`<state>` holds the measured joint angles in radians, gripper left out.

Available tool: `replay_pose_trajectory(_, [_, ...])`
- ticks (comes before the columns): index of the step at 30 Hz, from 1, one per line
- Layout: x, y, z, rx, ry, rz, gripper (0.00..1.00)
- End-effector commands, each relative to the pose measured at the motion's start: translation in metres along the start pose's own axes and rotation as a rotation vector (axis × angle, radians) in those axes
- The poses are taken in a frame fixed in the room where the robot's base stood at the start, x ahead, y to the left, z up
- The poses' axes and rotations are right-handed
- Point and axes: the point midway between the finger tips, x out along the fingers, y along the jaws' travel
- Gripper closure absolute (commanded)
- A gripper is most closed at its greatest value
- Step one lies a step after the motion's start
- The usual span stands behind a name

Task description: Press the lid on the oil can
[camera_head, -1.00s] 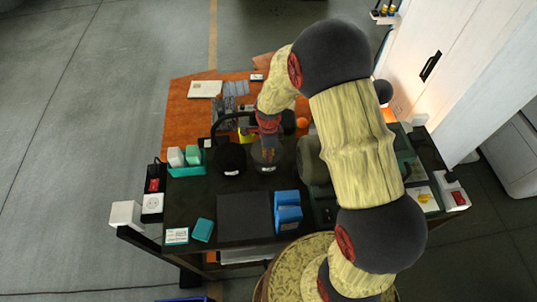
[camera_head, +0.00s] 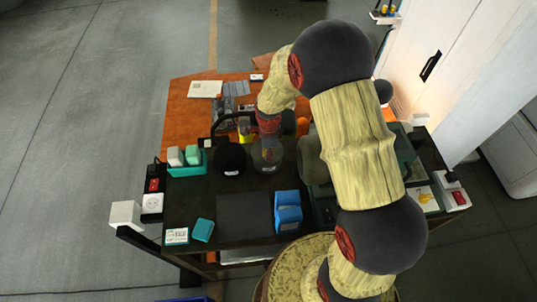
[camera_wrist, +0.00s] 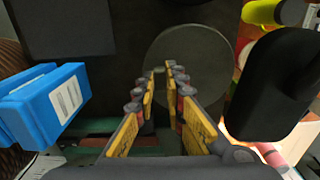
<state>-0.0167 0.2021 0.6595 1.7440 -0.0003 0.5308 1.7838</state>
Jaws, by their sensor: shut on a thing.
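My gripper (camera_head: 268,154) reaches down from the arm at the back middle of the dark work mat. In the wrist view its fingers (camera_wrist: 164,72) are close together, with a small grey piece, like a knob, between the tips. A dark grey round disc (camera_wrist: 205,50), which looks like the lid, lies just below and around the fingertips. In the head view a grey round thing (camera_head: 276,165) shows under my gripper, apparently the lid over the can. I cannot tell whether the lid is seated. The can's body is hidden beneath it.
A black round pot (camera_head: 230,160) stands close to the left. A blue box (camera_head: 288,212) stands in front; it also shows in the wrist view (camera_wrist: 35,108). A tall black object (camera_wrist: 275,88) is close on the right of the wrist view. A teal tray (camera_head: 187,171) sits left.

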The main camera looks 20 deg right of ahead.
Motion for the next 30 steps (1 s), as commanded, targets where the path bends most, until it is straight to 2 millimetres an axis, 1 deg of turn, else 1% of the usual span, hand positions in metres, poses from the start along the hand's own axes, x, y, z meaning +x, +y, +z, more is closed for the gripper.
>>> replay_pose_trajectory(1, [-0.0002,-0.0002,0.0001,0.0,0.0,0.0,1.0])
replay_pose_trajectory(2, [-0.0002,-0.0002,0.0,0.0,0.0,0.0,0.87])
replay_pose_trajectory(12, [-0.0001,-0.0001,0.0,0.0,0.0,0.0,0.68])
replay_pose_trajectory(19, [0.0,0.0,0.0,0.0,0.0,0.0,0.67])
replay_pose_trajectory(28, [0.0001,0.0001,0.0,0.0,0.0,0.0,0.5])
replay_pose_trajectory(30, [0.0001,0.0001,0.0,0.0,0.0,0.0,0.49])
